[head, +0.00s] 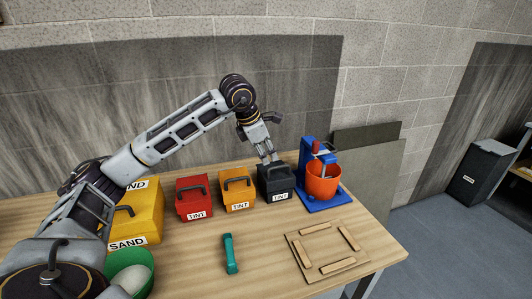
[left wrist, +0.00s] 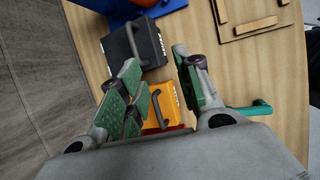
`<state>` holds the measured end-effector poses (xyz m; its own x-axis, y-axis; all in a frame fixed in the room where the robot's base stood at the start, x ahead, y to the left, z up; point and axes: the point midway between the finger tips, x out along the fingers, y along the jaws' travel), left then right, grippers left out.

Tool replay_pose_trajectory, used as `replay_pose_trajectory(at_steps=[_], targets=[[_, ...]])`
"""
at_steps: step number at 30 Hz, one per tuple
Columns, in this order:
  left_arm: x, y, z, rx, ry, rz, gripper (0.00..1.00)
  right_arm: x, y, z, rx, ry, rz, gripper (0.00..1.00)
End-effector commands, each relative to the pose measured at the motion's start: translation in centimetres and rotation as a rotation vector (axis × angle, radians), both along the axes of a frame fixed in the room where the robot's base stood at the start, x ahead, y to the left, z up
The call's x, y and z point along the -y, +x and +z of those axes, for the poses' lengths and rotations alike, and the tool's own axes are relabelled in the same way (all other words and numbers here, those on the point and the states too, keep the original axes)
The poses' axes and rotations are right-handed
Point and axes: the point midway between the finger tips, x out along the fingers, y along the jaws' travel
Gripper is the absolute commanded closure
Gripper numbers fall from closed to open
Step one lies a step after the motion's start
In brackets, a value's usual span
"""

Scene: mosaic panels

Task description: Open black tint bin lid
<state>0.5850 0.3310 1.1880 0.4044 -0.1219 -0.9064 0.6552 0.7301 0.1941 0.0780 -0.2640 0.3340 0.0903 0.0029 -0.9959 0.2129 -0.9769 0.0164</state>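The black tint bin (head: 275,184) stands on the table between the orange tint bin and the blue mixer. Its lid looks closed, with a dark handle on top. My left gripper (head: 269,158) points down just above this lid. In the left wrist view the black bin (left wrist: 122,52) lies beyond the fingertips, and its handle (left wrist: 134,45) shows near the left finger. The left gripper (left wrist: 157,62) is open there, with green pads apart and nothing between them. I cannot tell whether a finger touches the handle. My right gripper is not in view.
An orange tint bin (head: 238,197), a red tint bin (head: 194,198) and a yellow sand bin (head: 146,212) stand to the left. A blue mixer (head: 307,160) with an orange bucket (head: 322,183) stands close on the right. A teal tool (head: 230,254) and a wooden frame (head: 327,265) lie in front.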

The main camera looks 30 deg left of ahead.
Motion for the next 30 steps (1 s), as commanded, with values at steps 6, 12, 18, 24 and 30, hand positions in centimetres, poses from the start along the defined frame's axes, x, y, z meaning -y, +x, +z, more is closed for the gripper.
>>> replay_pose_trajectory(at_steps=[6,12,18,24,30], targets=[[0.0,0.0,0.0,-0.001,-0.001,0.005,0.83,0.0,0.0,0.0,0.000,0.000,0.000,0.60],[0.4,0.3,-0.6,-0.017,-0.014,0.066,1.00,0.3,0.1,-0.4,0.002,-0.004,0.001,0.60],[1.2,0.9,-1.5,-0.049,-0.042,0.215,1.00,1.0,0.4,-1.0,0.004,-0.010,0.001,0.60],[2.1,1.5,-2.6,-0.076,-0.069,0.403,1.00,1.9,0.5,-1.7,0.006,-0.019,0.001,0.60],[3.0,2.1,-3.4,-0.087,-0.087,0.591,1.00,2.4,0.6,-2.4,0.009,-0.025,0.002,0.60]])
